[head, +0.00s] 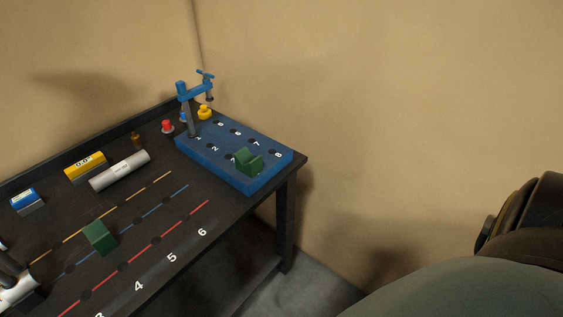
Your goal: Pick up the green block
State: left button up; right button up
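A green block (100,237) sits on the black table at the left, among the coloured lines and dark round spots. A second green piece (248,161), with a notched top, stands on the blue numbered board (266,178) near the table's right end. I cannot make out either of my grippers in the head view. No gripper is seen touching either green piece.
A blue clamp (190,108) rises at the board's back left. A dark and white item (14,288) is cut off lower left.

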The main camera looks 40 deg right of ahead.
aim_at(245, 163)
jog(key=z, duration=1.65)
jog(key=i, duration=0.55)
jog(key=u, duration=1.95)
